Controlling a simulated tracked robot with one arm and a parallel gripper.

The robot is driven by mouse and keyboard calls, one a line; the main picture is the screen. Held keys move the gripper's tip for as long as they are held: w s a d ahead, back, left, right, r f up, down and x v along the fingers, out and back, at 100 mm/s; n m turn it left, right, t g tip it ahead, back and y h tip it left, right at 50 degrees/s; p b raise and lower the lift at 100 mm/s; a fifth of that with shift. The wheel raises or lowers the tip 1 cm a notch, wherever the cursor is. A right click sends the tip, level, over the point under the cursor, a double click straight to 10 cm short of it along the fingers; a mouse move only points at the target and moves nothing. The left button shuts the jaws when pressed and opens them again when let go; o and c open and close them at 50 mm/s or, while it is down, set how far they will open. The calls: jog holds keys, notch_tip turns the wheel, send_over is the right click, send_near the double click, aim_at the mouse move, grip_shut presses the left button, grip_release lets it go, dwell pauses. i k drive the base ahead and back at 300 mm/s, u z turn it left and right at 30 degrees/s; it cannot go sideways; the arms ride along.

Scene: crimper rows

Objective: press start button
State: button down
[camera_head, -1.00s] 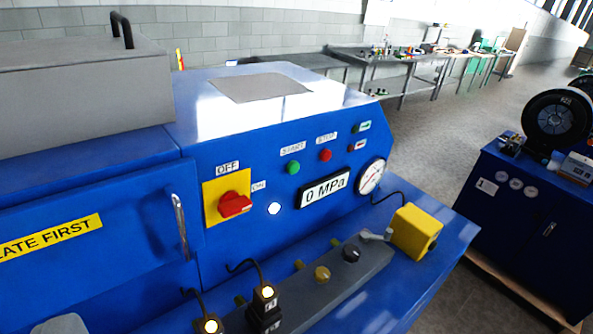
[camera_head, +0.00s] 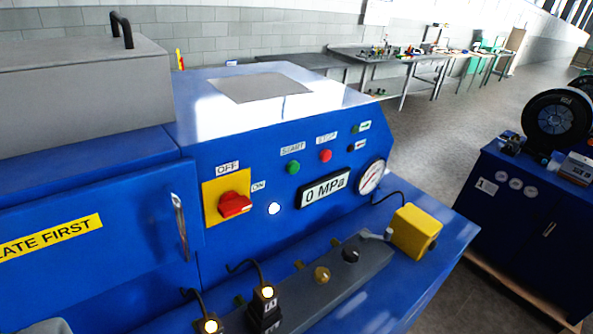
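The green start button (camera_head: 292,167) sits on the blue sloping front panel of the machine, under a white label reading START. The red stop button (camera_head: 325,156) is to its right under its own label. A red rotary switch (camera_head: 234,204) on a yellow plate is to the left, between OFF and ON labels. Its knob lies pointing right and slightly down. A small white round lamp (camera_head: 274,209) is beside it. The display (camera_head: 325,188) reads 0 MPa. My gripper's fingers are not recognisable in view, so nothing shows touching the start button.
A pressure gauge (camera_head: 370,177) and a yellow box (camera_head: 414,231) are on the right. A grey block (camera_head: 325,291) with valves and lit connectors (camera_head: 267,292) juts out below the panel. A silver door handle (camera_head: 179,226) stands at left. A second blue cabinet (camera_head: 530,225) is at right.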

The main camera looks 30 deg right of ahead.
aim_at(293, 166)
jog(key=k, duration=1.35)
jog(key=z, duration=0.4)
jog(key=i, duration=0.8)
jog(key=z, duration=0.85)
jog(key=i, duration=0.9)
jog(key=z, duration=0.05)
